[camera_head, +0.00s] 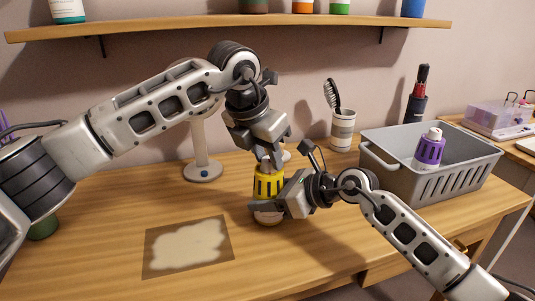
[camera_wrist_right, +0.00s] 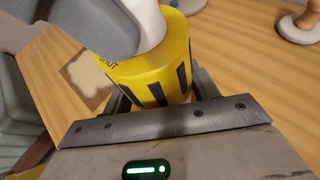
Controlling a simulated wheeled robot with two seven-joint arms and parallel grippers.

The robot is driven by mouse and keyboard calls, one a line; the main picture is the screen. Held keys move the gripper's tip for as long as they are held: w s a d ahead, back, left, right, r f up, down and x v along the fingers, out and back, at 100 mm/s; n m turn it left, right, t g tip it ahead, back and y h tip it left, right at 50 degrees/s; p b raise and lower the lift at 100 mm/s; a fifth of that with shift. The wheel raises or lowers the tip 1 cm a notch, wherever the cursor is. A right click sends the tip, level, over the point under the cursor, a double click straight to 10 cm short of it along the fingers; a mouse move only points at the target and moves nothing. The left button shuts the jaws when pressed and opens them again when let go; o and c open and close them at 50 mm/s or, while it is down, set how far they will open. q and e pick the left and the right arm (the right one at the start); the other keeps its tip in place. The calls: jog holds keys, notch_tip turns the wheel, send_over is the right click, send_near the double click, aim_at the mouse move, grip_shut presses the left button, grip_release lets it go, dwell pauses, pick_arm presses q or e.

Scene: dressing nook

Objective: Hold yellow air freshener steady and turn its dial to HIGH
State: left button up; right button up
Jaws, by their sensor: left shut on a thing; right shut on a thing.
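The yellow air freshener (camera_head: 268,182) stands on the wooden table, with black slots round its body and a pale base. My right gripper (camera_head: 268,206) is shut around its lower body from the right. In the right wrist view the yellow body (camera_wrist_right: 150,72) sits between the fingers, and black lettering, seemingly "SHUT", shows on its upper rim. My left gripper (camera_head: 270,158) comes down from above and is shut on the white top dial (camera_wrist_right: 151,22). Grey parts of the left gripper hide much of the dial, so its setting cannot be read.
A cup with a brush (camera_head: 342,130) and a white stand (camera_head: 203,171) are behind. A patterned mat (camera_head: 151,262) lies front left. A shelf (camera_head: 180,27) runs above.

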pick_arm(q)
jog(key=m, duration=0.2)
jog(key=m+g+h, duration=0.1)
jog(key=m, duration=0.1)
jog(key=shift+w+a+m, duration=0.1)
jog(key=shift+w+m, duration=0.05)
jog(key=shift+m, duration=0.15)
jog(key=m+g, duration=0.1)
jog(key=m, duration=0.2)
jog(key=shift+w+m+g+h, duration=0.1)
jog(key=shift+m+g+h, duration=0.2)
jog(key=shift+g, duration=0.1)
jog(key=m, duration=0.2)
jog(key=m+g, duration=0.1)
jog(key=m, duration=0.1)
jog(key=shift+w+g, duration=0.1)
jog(key=shift+g, duration=0.2)
jog(key=shift+m+g, duration=0.5)
jog(key=shift+m, duration=1)
jog(key=o, duration=1)
jog(key=shift+c, duration=0.2)
